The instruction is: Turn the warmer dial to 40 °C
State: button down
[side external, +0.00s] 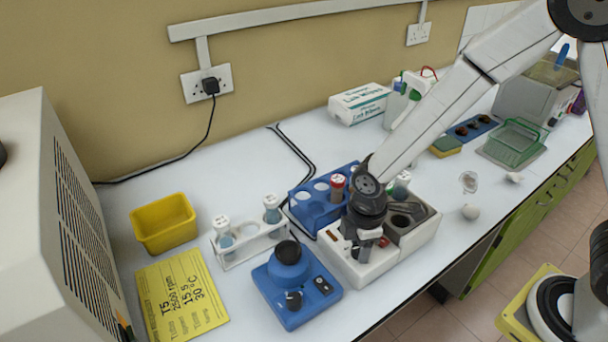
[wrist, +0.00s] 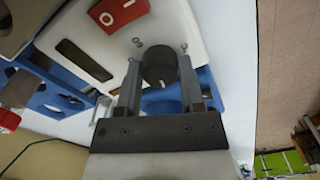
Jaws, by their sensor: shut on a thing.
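The warmer (side external: 408,258) is a cream-white box with dark wells, at the front middle of the bench. In the wrist view its white face (wrist: 85,28) shows a red rocker switch (wrist: 120,12) and a dark slot. The dial (wrist: 158,66) is a dark round knob on that face, between my two fingers. My gripper (wrist: 159,80) is shut on the dial, one finger on each side. In the side view my gripper (side external: 364,246) points down onto the warmer's left part and hides the dial.
A blue tube rack (side external: 305,208) stands behind the warmer. A blue mixer (side external: 290,300) and a white rack (side external: 245,240) with vials stand to its left. A yellow note card (side external: 182,298) and yellow bin (side external: 163,222) are further left. The bench's front edge is close.

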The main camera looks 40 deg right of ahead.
jog(key=m, duration=0.5)
jog(key=shift+m, duration=2.4)
jog(key=shift+c, duration=1.1)
grip_release()
jog(key=shift+r, duration=0.15)
jog(key=shift+r, duration=3.8)
